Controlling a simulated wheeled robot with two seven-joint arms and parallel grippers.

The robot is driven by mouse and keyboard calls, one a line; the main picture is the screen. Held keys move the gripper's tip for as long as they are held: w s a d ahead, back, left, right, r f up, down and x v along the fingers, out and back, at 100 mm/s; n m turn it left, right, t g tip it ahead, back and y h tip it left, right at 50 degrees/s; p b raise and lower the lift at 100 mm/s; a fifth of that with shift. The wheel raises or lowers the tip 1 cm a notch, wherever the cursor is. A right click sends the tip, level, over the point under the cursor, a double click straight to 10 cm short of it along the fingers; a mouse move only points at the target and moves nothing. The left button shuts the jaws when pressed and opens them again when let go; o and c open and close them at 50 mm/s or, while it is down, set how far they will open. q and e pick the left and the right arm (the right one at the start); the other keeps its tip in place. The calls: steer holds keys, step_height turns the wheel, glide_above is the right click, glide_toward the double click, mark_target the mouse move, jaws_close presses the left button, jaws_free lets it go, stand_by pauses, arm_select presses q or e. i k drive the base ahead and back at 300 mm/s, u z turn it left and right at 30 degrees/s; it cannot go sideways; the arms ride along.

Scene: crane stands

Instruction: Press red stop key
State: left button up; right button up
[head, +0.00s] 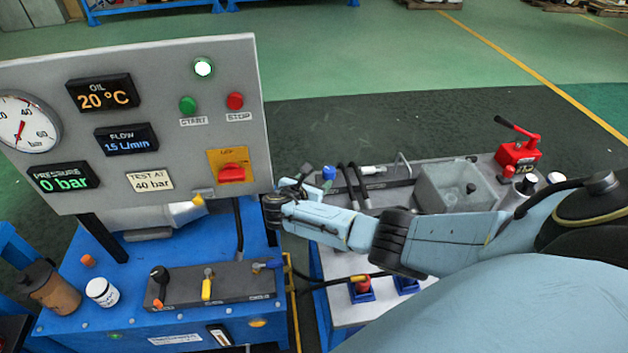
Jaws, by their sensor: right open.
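The red stop key (235,101) is a round button on the upright grey panel (150,75), above a label reading STOP. The green start key (188,105) sits to its left, and a lit white lamp (204,67) is above them. My right gripper (297,184) is open, just beyond the panel's lower right edge. It is below and to the right of the stop key and apart from it. Its fingers are small and partly hidden by its own wrist. My left gripper is not in view.
A red rotary switch (231,173) on a yellow plate is low on the panel. Levers stand on the blue bench (130,325), with a white jar (102,292) and a brown bottle (50,288). A grey bin (455,188) and red hand pump (517,154) are at right.

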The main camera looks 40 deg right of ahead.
mark_target(234, 101)
steer(key=k, duration=1.5)
